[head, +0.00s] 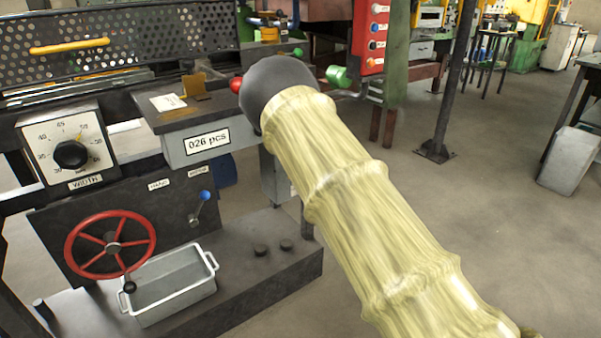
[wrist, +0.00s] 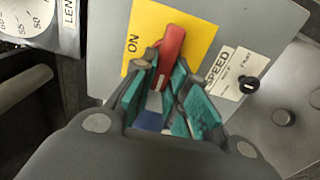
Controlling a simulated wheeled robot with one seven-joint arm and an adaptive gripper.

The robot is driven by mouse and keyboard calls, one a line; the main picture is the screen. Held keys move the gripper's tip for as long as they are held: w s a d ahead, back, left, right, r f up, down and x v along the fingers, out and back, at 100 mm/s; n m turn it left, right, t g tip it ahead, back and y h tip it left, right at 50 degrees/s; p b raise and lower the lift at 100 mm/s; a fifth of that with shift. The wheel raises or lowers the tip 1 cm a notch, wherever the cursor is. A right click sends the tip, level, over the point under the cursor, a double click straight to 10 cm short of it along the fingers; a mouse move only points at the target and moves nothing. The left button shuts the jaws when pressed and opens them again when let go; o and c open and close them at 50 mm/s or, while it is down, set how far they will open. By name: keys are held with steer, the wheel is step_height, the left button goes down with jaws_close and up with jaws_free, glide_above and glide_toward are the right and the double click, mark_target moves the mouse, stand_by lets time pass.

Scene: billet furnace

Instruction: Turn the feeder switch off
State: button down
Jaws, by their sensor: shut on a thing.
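In the wrist view, the red feeder switch lever (wrist: 172,42) stands on a yellow plate (wrist: 145,30) on a grey panel. "ON" is printed on the plate to the left of the lever. My gripper (wrist: 165,75) has its teal-padded fingers on either side of the lever and is shut on it. The lower part of the lever lies between the fingers. In the head view, my pale, sleeved arm and its dark rounded end hide the yellow plate and the fingers.
A SPEED label (wrist: 215,68) and black knob (wrist: 249,85) sit right of the switch. The head view shows a WIDTH dial (head: 70,154), red handwheel (head: 112,245), blue-tipped lever (head: 204,196), grey tray (head: 170,300), and red button panel (head: 377,38). Open floor lies right.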

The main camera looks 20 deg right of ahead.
steer(key=shift+f, duration=0.15)
steer(key=c, duration=1.4)
jaws_free()
steer(key=shift+s, duration=0.1)
steer(key=v, duration=1.1)
steer(key=shift+s+d, duration=0.1)
steer(key=shift+s, duration=0.3)
